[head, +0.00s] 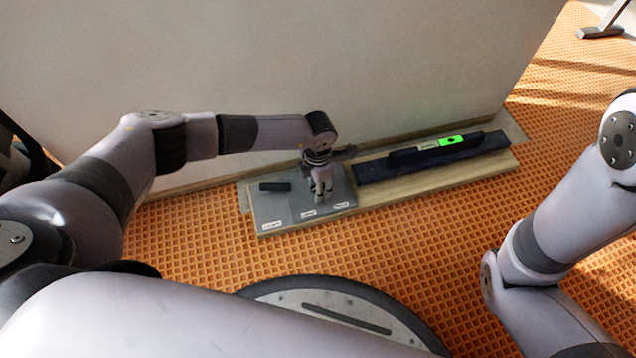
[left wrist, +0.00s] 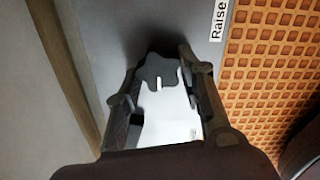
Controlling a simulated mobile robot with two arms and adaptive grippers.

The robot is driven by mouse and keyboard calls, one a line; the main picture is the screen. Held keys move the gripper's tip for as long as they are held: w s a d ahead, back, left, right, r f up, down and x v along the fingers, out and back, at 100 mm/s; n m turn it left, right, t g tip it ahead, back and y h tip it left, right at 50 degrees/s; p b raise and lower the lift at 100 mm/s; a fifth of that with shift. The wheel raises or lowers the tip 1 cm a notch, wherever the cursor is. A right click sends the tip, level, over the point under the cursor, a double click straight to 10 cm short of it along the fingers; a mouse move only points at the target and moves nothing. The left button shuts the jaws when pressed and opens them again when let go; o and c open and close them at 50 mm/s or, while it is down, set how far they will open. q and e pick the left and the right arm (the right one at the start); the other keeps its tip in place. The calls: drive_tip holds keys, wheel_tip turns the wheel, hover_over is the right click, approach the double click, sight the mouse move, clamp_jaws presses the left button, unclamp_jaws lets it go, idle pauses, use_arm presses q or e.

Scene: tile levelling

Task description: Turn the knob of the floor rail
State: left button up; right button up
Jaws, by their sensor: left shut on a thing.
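The floor rail (head: 410,193) is a long wooden board along the foot of the wall, with a grey plate (head: 270,207) on its left end. My left gripper (head: 321,190) reaches down onto this plate. In the left wrist view the knob (left wrist: 158,70) is dark and star-shaped, with a white pointer mark towards the picture's bottom. My left gripper (left wrist: 158,82) has its fingers on either side of the knob and is shut on it. A "Raise" label (left wrist: 219,20) lies beside it. In the head view the gripper hides the knob. My right gripper is out of view.
A dark beam (head: 400,168) with a green level vial (head: 453,141) lies on the rail's right part. A small black block (head: 275,186) sits on the plate's left. A pale wall (head: 300,70) stands close behind. Orange patterned floor (head: 400,240) is open in front.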

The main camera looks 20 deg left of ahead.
use_arm(q)
drive_tip(key=shift+m, duration=0.5)
drive_tip(key=o, duration=1.1)
drive_tip(key=shift+o, duration=0.2)
drive_tip(key=shift+r, duration=0.1)
wheel_tip(320, 180, up, 12)
